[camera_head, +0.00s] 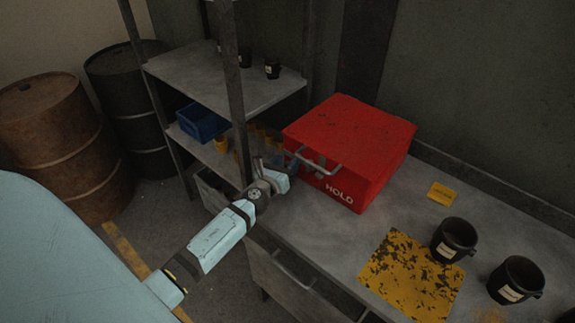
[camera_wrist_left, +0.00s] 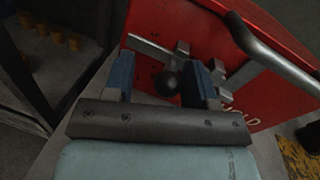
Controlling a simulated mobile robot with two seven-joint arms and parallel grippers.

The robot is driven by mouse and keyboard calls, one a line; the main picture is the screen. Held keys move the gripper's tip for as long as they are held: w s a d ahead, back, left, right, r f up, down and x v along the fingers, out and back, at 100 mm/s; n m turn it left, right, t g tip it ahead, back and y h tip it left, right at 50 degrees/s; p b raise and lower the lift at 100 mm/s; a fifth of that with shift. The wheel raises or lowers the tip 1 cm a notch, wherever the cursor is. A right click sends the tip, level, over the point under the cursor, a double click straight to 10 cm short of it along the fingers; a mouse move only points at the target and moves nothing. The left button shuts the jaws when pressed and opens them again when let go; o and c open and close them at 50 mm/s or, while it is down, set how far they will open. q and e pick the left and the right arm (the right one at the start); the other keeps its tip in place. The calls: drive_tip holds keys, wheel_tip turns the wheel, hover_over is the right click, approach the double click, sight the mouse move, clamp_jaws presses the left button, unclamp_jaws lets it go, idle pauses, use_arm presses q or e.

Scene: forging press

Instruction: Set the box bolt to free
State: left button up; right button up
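The red box (camera_head: 348,150) sits on the grey bench against the wall, with the word HOLD in pale letters on its front and a bar handle (camera_head: 318,162). In the left wrist view, the bolt's dark round knob (camera_wrist_left: 169,84) shows in front of the box's red face (camera_wrist_left: 165,22). My left gripper (camera_head: 273,164) is at the left part of the box's front. Its two blue fingers stand apart in the left wrist view (camera_wrist_left: 163,78), with the knob between them, nearer the right finger. Contact cannot be told. My right gripper is not in view.
The box handle (camera_wrist_left: 270,52) passes close to the right of my left fingers. Two black cups (camera_head: 453,240) (camera_head: 516,279) and a worn yellow patch (camera_head: 410,276) are on the bench at right. A shelf post (camera_head: 236,100) stands close behind my left wrist.

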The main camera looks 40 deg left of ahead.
use_arm(q)
drive_tip(key=shift+d, duration=0.1)
drive_tip(key=shift+s, duration=0.2)
drive_tip(key=s, duration=0.4)
drive_tip(key=s+d+b, duration=0.1)
drive_tip(key=s, duration=0.3)
drive_tip(key=s+b, duration=0.1)
drive_tip(key=s, duration=0.3)
drive_tip(key=shift+s+d+f, duration=0.1)
drive_tip(key=shift+s+d, duration=0.05)
drive_tip(key=shift+d, duration=0.05)
drive_tip(key=shift+s, duration=0.55)
